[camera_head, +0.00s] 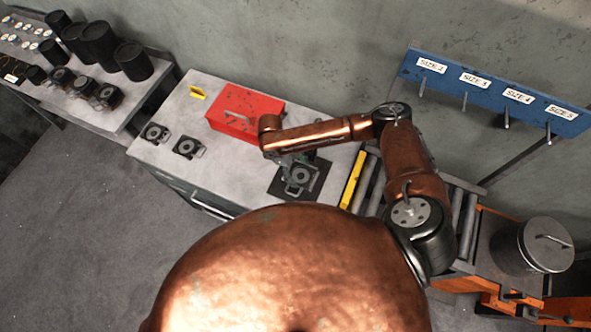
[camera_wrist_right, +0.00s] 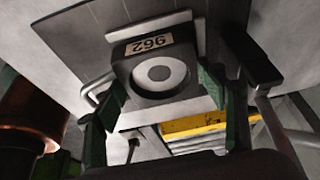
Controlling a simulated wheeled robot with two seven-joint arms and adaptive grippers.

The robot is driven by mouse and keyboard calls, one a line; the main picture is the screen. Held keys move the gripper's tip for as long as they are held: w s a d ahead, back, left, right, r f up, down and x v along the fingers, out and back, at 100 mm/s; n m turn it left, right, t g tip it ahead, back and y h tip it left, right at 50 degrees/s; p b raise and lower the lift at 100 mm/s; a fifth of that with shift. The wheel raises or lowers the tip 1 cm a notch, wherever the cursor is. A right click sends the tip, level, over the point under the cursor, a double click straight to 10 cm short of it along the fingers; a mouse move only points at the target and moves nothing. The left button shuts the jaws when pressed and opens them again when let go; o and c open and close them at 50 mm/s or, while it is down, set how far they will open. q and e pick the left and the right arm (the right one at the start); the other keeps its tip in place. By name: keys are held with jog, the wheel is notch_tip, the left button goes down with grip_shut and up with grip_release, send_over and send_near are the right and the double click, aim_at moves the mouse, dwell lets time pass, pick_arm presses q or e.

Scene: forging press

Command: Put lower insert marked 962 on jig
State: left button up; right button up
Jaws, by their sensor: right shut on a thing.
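The lower insert marked 962 (camera_wrist_right: 148,48) is a dark block with a round grey face and an upside-down label in the right wrist view. My right gripper (camera_wrist_right: 155,98) is shut on it, with a green-padded finger on each side. In the head view the insert (camera_head: 301,176) is over the dark square jig plate (camera_head: 279,188) at the right end of the table, under my right gripper (camera_head: 296,163). I cannot tell whether the insert touches the plate. The gripper's fingers are partly hidden by my arm in the head view. My left gripper is not in view.
Two other inserts (camera_head: 188,147) (camera_head: 155,132) sit on the grey table (camera_head: 225,165), left of a red box (camera_head: 240,112). A yellow bar (camera_head: 352,180) and rollers (camera_head: 370,182) border the right end. Black cylinders (camera_head: 98,45) stand on the left bench.

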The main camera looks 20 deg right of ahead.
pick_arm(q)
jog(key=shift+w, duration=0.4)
pick_arm(e)
jog(key=o, duration=2.1)
jog(key=shift+c, duration=0.2)
jog(key=shift+r, duration=0.1)
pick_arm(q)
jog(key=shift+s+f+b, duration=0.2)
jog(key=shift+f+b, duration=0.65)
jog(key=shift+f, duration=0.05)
pick_arm(e)
jog(key=v, duration=1.2)
